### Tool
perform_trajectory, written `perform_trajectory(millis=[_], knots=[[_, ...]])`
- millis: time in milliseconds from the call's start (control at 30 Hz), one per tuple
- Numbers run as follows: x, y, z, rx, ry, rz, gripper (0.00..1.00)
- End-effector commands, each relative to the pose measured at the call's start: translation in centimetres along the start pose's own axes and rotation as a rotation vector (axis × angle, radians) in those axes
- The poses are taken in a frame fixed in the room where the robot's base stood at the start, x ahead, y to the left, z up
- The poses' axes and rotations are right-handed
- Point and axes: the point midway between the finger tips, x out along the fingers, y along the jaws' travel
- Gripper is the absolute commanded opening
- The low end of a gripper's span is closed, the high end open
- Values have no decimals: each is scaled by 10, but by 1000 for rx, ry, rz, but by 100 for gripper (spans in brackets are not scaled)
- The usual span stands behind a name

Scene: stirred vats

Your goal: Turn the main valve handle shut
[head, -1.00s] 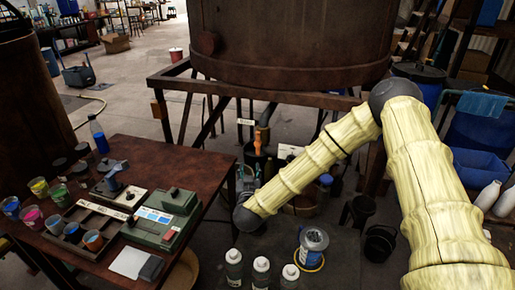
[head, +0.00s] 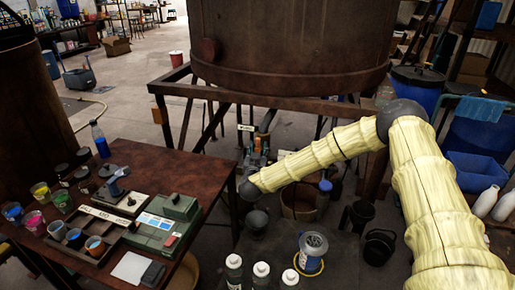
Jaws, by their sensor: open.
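The main valve handle (head: 257,142) is a small orange piece low under the big rusty vat, beside a white label (head: 245,127). Only a little of it shows, because my gripper (head: 258,153) is in front of it. My gripper is small and grey and reaches away from me past the dark wrist joint at the end of my pale yellow arm. It is open, with its fingers at or very near the handle. I cannot tell whether they touch it. Nothing is seen held.
The large vat (head: 290,45) stands on a rusty frame (head: 290,97) above the valve. A table (head: 190,165) with cups and a green scale is at left.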

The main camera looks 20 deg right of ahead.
Motion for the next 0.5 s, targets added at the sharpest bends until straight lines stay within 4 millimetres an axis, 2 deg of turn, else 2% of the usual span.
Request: perform_trajectory(millis=[133, 400, 433, 500], knots=[[7, 0, 0, 0, 0, -1, 40], [8, 0, 0, 0, 0, -1, 40], [8, 0, 0, 0, 0, -2, 38], [8, -1, 0, 0, 0, -2, 26]])
